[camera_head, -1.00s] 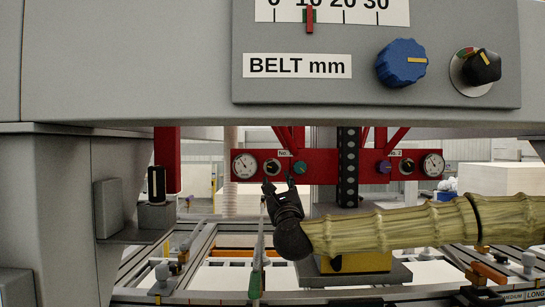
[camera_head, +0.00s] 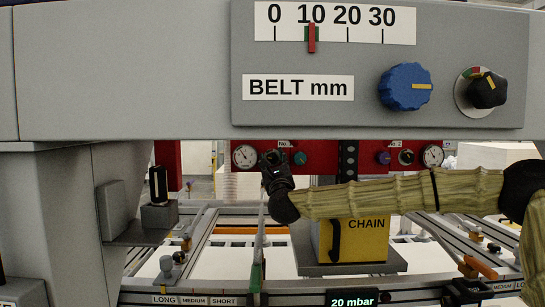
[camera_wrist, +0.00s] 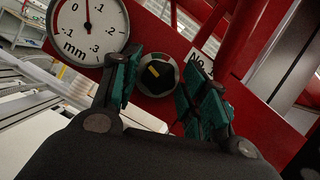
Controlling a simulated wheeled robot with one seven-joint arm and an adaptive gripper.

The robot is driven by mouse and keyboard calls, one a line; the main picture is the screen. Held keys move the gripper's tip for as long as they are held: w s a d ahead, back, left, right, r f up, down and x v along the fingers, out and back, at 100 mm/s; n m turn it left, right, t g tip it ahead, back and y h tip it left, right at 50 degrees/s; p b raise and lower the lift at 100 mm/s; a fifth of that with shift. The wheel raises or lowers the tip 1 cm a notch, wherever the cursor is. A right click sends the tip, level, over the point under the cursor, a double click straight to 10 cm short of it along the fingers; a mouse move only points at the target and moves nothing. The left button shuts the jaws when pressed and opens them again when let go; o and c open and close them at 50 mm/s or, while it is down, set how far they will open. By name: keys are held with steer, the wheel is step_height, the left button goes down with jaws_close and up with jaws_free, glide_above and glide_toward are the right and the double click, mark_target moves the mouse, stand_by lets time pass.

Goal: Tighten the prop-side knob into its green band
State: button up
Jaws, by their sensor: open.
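A black knob with a yellow pointer (camera_wrist: 157,74) sits on a pale round plate on the red beam, beside the No. 1 label. In the wrist view it lies between the two teal-padded fingers of my gripper (camera_wrist: 160,68). The fingers are open, one on each side, with a visible gap to the knob. In the head view my gripper (camera_head: 271,160) covers most of this knob. A similar black knob (camera_head: 406,157) sits by the No. 2 label. Which knob is called prop-side is not marked.
A dial gauge in mm (camera_wrist: 87,25) is left of the knob, its needle between 0 and .1. A teal knob (camera_head: 300,158) is close on the right. The grey gantry beam (camera_head: 120,90) with the BELT panel crosses above my arm. A yellow CHAIN box (camera_head: 360,240) stands below.

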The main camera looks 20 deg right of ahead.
steer(key=shift+w, duration=0.15)
steer(key=c, duration=0.7)
steer(key=shift+c, duration=0.2)
steer(key=shift+f+m+b, duration=0.2)
steer(key=shift+m+b, duration=0.1)
steer(key=shift+b, duration=0.9)
steer(key=m+h+b, duration=0.2)
steer(key=m+b, duration=0.1)
steer(key=b, duration=0.3)
steer(key=shift+b, duration=0.4)
steer(key=m+h+b, duration=0.1)
steer(key=m+b, duration=0.2)
steer(key=b, duration=0.2)
steer(key=shift+g+h+b, duration=0.3)
steer(key=shift+b, duration=0.1)
steer(key=shift+r+m+h+b, duration=0.3)
steer(key=shift+m+b, duration=0.3)
steer(key=shift+b, duration=0.25)
